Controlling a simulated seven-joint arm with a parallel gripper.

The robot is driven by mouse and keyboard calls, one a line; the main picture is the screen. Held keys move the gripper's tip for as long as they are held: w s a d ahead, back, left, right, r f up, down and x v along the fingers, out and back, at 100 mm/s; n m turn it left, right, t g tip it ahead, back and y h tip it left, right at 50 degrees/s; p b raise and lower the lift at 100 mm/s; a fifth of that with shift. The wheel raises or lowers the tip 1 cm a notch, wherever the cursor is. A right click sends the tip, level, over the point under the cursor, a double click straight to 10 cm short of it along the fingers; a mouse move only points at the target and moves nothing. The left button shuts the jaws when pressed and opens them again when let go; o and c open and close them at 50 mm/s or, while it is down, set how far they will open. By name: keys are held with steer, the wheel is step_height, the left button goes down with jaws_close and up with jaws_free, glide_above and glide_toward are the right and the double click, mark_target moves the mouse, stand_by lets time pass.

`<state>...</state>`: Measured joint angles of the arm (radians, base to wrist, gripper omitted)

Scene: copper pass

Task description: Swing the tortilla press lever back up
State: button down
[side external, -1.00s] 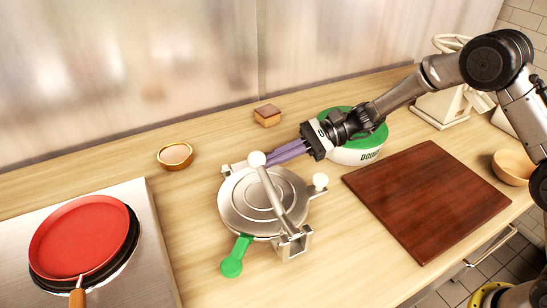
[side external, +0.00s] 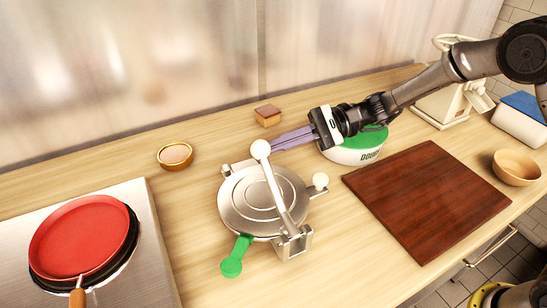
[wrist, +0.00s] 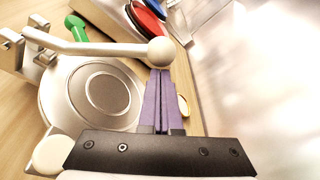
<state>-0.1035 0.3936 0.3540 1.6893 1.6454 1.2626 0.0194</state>
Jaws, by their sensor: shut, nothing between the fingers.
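The tortilla press (side external: 245,205) stands on the counter with its round silver plates closed. Its lever (side external: 277,200) rises at a slant from the bracket at the front right and ends in a white ball knob (side external: 260,149) above the plate's far side. The lever also crosses the upper left of the wrist view (wrist: 100,48), with its knob (wrist: 161,53) at the fingertips. My gripper (side external: 275,146) is shut and empty, its purple fingers side by side. The fingertips are at the knob, seemingly touching it. A green handle (side external: 232,267) sticks out at the press's front.
A red pan (side external: 80,238) sits on the stove at left. A small bowl (side external: 175,156) and a brown-topped block (side external: 268,115) lie behind the press. A green-lidded dough tub (side external: 345,155) is below my wrist. A wooden board (side external: 425,200) lies at right.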

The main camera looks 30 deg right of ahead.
steer(key=s+r+n+t+y, duration=0.1)
steer(key=s+r+n, duration=0.3)
steer(key=s, duration=0.6)
steer(key=s+r+n+y, duration=0.2)
steer(key=s+r+n, duration=0.2)
steer(key=s+n, duration=0.5)
steer(key=shift+s+t, duration=0.4)
